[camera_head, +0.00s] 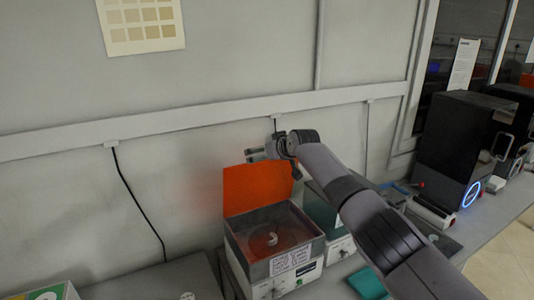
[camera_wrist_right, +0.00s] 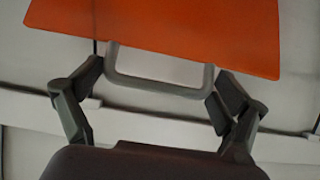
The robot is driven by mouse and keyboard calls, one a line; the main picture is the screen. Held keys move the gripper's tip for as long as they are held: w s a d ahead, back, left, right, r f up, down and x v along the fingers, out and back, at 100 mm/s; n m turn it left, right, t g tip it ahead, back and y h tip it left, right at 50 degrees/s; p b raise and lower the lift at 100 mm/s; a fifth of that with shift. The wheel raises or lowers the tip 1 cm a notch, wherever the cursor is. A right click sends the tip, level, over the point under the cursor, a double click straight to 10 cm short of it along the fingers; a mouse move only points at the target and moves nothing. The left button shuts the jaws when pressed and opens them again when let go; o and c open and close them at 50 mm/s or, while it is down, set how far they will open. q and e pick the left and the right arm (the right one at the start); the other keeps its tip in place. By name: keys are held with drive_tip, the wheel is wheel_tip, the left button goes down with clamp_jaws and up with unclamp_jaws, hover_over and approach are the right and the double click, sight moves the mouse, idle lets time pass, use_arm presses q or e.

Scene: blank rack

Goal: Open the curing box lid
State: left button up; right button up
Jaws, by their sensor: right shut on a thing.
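The curing box (camera_head: 258,285) is a grey box on the bench with a paper label on its front. Its orange lid (camera_head: 256,188) stands raised, roughly upright, at the back of the box. The open top shows a small pale curved piece (camera_head: 272,239) inside. My right gripper (camera_head: 268,152) is at the upper edge of the lid. My left gripper is not in view.
A teal-topped box (camera_head: 322,212) stands just right of the curing box, partly behind my right arm. A black machine (camera_head: 460,145) with a blue ring light is farther right. The wall with a horizontal rail (camera_head: 200,120) is close behind the lid.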

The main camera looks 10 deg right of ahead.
drive_tip(key=shift+w+a+r, duration=0.1)
drive_tip(key=shift+w+r, duration=0.05)
drive_tip(key=shift+r, duration=0.1)
drive_tip(key=o, duration=1.2)
drive_tip(key=shift+o, duration=0.8)
drive_tip(key=shift+f, duration=0.1)
drive_tip(key=v, duration=1.2)
